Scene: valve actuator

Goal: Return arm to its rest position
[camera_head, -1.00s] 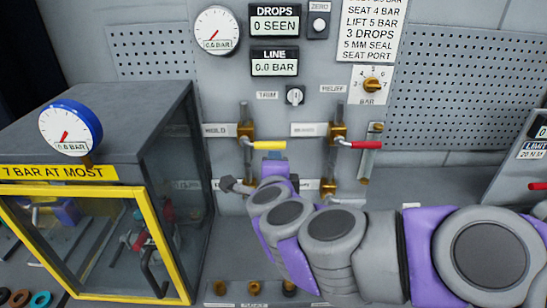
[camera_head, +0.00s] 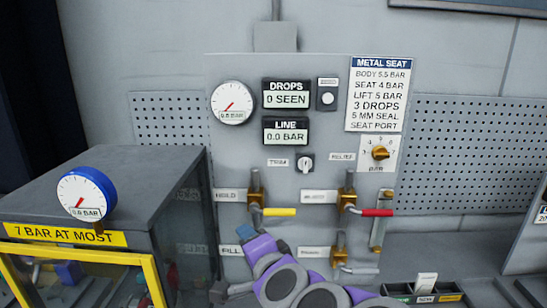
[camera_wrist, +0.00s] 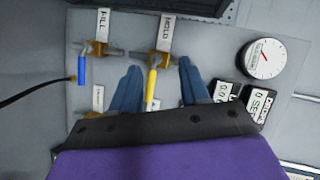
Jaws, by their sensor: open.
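My gripper (camera_wrist: 159,68) is open, with its two blue fingers apart and nothing between them in its grip. In the head view a blue fingertip (camera_head: 246,232) shows below and left of the yellow lever (camera_head: 279,211), at the front of my grey and purple arm. The yellow lever of the HOLD valve also shows in the wrist view (camera_wrist: 151,90), lined up between the fingers; I see no contact. The rest of my arm runs down out of the head view's bottom edge.
A red lever (camera_head: 377,212) is right of the yellow one. A blue lever (camera_wrist: 82,70) hangs by the FILL label in the wrist view. A yellow-framed cabinet (camera_head: 150,260) with a gauge (camera_head: 83,194) stands at left. The line readout (camera_head: 286,136) shows 0.0 bar.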

